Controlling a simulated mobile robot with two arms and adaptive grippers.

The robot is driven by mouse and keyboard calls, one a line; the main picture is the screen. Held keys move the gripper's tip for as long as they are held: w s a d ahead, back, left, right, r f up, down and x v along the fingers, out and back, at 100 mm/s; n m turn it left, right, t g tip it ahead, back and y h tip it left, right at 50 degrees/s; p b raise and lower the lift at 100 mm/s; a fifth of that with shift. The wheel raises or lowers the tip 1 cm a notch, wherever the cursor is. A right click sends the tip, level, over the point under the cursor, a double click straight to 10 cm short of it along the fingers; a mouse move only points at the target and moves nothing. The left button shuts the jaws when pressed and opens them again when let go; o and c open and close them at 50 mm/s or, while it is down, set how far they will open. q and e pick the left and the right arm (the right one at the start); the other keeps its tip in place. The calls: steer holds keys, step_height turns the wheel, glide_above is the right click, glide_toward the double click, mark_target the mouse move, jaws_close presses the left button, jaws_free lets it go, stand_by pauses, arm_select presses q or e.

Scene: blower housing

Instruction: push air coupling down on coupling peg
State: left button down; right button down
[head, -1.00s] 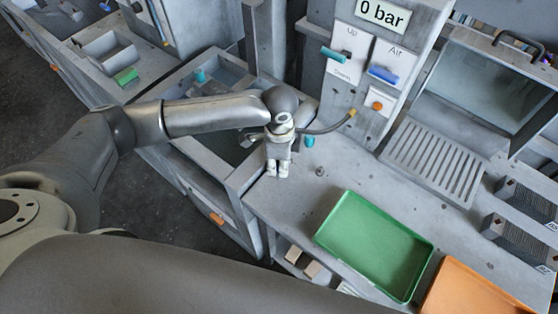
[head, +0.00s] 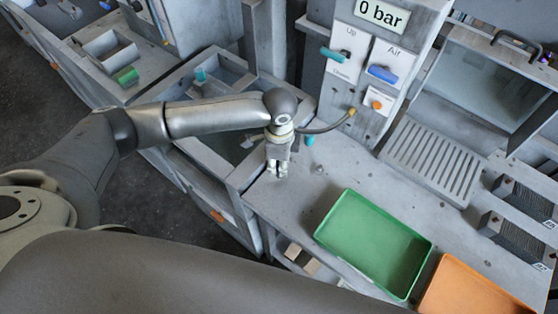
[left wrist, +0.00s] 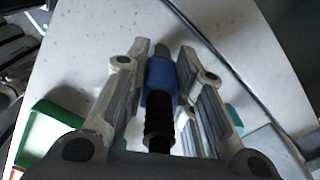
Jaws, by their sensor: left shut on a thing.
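My left gripper (head: 277,172) is over the left end of the workbench, fingers pointing down to it. In the left wrist view, the left gripper (left wrist: 166,82) is shut on the air coupling, a blue collar (left wrist: 160,75) with a black ribbed part (left wrist: 160,122) towards the camera. A grey tip shows beyond the collar; I cannot tell if it belongs to the coupling or is the peg. In the head view the gripper hides the coupling. A small grey stub (head: 319,170) stands on the bench to the right, apart from the gripper. My right gripper is out of view.
A hose (head: 328,127) runs from the control column towards my left wrist. A teal piece (head: 310,140) stands close to the gripper's right. A green tray (head: 375,245) and an orange tray (head: 470,290) lie at the front right. The column display reads 0 bar (head: 382,13).

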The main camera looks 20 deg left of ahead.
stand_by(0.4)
arm_select(q)
steer(key=c, duration=1.1)
jaws_free()
steer(key=shift+c, duration=0.2)
step_height(320, 180, up, 12)
steer(key=shift+f, duration=0.1)
steer(key=shift+s+d, duration=0.1)
